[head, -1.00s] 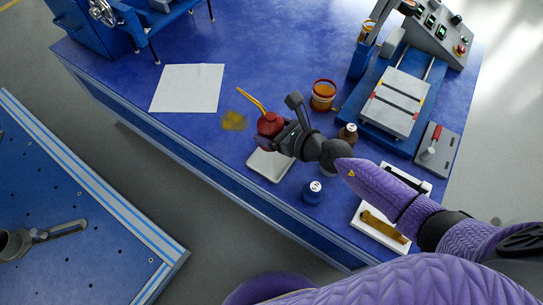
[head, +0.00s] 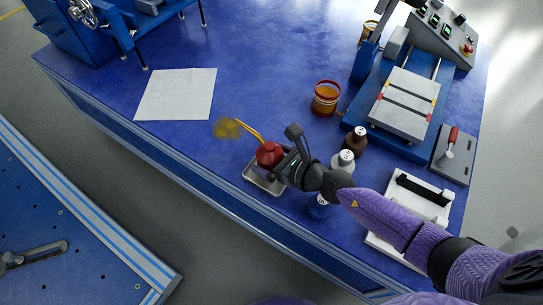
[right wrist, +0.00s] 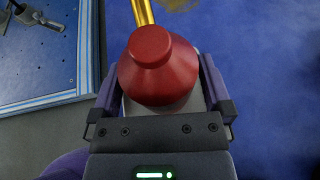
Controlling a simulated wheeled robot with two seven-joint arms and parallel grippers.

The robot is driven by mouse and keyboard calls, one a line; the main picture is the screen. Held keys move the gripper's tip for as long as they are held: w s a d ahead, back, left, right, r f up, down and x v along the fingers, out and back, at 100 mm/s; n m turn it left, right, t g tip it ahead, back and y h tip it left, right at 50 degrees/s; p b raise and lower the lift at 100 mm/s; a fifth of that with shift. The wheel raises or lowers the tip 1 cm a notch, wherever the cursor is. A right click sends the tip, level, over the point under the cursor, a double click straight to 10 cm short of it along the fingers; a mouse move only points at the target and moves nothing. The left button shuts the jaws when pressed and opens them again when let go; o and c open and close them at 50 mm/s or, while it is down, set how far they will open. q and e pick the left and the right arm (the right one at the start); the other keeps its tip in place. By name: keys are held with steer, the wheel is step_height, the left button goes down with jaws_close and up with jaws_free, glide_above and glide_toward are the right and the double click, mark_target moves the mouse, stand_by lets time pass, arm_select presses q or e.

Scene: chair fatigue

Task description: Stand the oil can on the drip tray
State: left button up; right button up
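The red oil can (head: 268,155) with its long yellow spout is upright, or nearly so, over the grey drip tray (head: 278,190) at the table's front edge. My right gripper (head: 283,165) is shut on the can from the right. In the right wrist view the red can (right wrist: 160,68) sits between the two dark fingers (right wrist: 160,100), and the spout points away from me. The can's base is hidden, so I cannot tell whether it touches the tray. My left gripper is not in view.
A yellow oil stain (head: 226,128) and a white sheet (head: 176,94) lie left of the can. An orange-banded tin (head: 326,98) stands behind. A white tray (head: 434,205) is at the right.

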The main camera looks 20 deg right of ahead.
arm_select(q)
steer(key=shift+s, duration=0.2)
arm_select(e)
steer(key=p+v, duration=0.1)
steer(key=v, duration=0.8)
steer(key=shift+s+a+f+p, duration=0.1)
steer(key=shift+a+p, duration=0.05)
steer(key=shift+p, duration=0.15)
steer(key=shift+s+d+r, duration=0.25)
steer(key=shift+s+r, duration=0.05)
steer(key=shift+s, duration=0.1)
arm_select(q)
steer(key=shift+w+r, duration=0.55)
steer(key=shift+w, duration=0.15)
arm_select(e)
steer(key=shift+s, duration=0.1)
